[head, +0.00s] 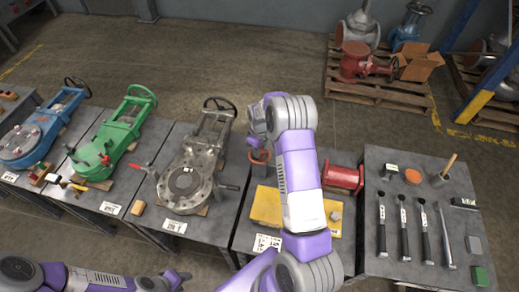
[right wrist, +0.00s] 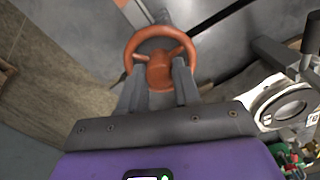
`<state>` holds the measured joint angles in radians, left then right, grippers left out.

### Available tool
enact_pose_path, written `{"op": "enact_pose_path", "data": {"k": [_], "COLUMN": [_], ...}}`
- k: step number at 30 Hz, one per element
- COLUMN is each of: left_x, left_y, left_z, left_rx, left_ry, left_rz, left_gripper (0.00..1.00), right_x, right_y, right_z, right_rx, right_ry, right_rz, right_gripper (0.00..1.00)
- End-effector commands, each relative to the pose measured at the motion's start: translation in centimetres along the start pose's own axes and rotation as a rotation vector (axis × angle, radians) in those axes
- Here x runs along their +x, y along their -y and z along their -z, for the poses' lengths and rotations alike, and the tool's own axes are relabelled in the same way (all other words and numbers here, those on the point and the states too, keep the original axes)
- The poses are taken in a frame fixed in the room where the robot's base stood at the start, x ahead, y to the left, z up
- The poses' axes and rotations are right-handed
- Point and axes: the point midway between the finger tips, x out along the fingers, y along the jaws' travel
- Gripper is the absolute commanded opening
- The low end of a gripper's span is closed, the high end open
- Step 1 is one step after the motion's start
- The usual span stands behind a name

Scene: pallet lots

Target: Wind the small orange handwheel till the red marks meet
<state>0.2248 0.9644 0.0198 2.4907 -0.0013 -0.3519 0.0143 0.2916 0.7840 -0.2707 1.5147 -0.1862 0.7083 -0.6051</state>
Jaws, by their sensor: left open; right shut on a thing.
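The small orange handwheel (right wrist: 188,43) fills the upper middle of the right wrist view, with its round hub and spokes facing the camera. In the head view part of the handwheel (head: 259,156) shows beside my right arm, which hides the rest. My right gripper (right wrist: 159,76) is shut on the handwheel, its two grey fingers at either side of the hub, over the lower part of the wheel. My left gripper (head: 177,277) is open and empty at the bottom of the head view, away from the wheel. I cannot make out the red marks in either view.
A grey valve (head: 185,185), a green valve (head: 110,145) and a blue valve (head: 30,140) lie on tables to the left. A yellow plate (head: 266,206) and red flanged part (head: 343,179) are near my right arm. Tools lie on the right table (head: 376,268).

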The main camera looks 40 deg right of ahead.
Motion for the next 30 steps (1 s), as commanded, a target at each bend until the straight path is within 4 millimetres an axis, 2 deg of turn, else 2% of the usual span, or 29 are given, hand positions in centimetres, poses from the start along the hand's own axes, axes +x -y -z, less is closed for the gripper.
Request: {"op": "enact_pose_path", "data": {"k": [30], "left_x": [-0.71], "left_y": [-0.27], "left_z": [-0.03], "left_rx": [0.000], "left_ry": [0.000], "left_rz": [0.000], "left_gripper": [0.45], "right_x": [-0.12], "right_y": [-0.05], "right_z": [0.05], "right_rx": [0.966], "right_ry": [-0.002], "right_rz": [-0.001], "right_gripper": [0.02]}}
